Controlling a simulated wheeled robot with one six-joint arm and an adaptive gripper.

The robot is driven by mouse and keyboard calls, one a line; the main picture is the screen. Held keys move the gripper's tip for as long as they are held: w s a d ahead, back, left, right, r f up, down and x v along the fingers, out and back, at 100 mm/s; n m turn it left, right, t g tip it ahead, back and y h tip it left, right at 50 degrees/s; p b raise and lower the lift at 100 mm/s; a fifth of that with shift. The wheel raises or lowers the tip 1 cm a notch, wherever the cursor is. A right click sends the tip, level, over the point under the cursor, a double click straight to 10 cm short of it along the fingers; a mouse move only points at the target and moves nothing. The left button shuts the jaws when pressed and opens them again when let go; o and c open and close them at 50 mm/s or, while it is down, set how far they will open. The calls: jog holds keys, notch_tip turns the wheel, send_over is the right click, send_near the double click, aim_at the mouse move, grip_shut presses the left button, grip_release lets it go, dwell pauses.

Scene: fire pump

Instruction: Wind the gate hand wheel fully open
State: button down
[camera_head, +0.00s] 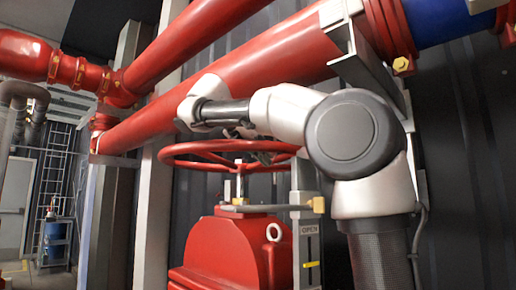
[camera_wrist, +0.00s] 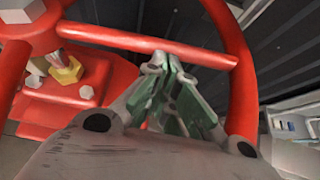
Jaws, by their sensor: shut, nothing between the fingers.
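The red gate hand wheel (camera_head: 186,149) lies roughly level on top of the red valve body (camera_head: 220,245). In the wrist view its rim (camera_wrist: 240,80) curves down the right side, and a spoke (camera_wrist: 150,42) runs from the hub at upper left to the rim. My gripper (camera_wrist: 165,62) is shut with nothing between its fingers. Its fingertips show beside the spoke, inside the rim; whether they touch the spoke I cannot tell.
Thick red pipes (camera_head: 240,85) run diagonally above the wheel, close to my arm. A grey post marked OPEN (camera_head: 307,240) with a yellow pointer (camera_head: 311,264) stands right of the valve. A dark corrugated wall is behind. A blue drum (camera_head: 56,240) stands far left.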

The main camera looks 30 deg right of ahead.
jog(key=shift+d+f, duration=0.2)
jog(key=shift+d, duration=0.05)
jog(key=shift+d, duration=0.15)
